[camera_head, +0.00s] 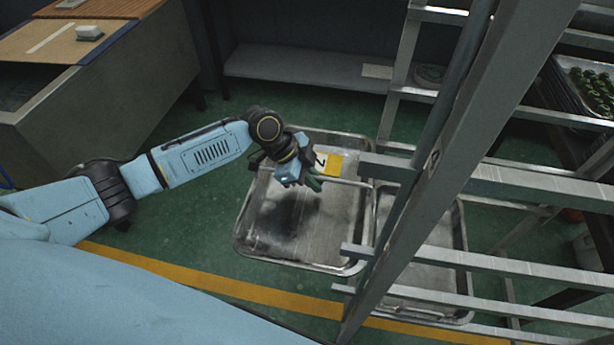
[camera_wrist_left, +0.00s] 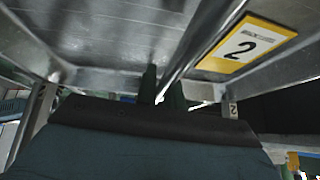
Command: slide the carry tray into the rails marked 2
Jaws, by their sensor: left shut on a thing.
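The carry tray (camera_head: 262,222) is a shallow, worn metal tray, roughly level, left of the rack in the head view. A yellow and white label with a 2 (camera_head: 328,163) shows on it, and the label shows large in the left wrist view (camera_wrist_left: 247,47). My left gripper (camera_head: 314,183) is over the tray's middle and right part, shut on a thin metal part of the tray; the exact grip is partly hidden. In the wrist view the dark fingers (camera_wrist_left: 162,90) stand either side of a metal edge. My right gripper is not in view.
The metal rack (camera_head: 445,150) has a slanting post and horizontal rails (camera_head: 480,180) close to the tray's right side. Another metal tray (camera_head: 440,285) shows behind the post, lower right. A bench (camera_head: 110,100) stands at left, a low grey shelf (camera_head: 300,72) at the back.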

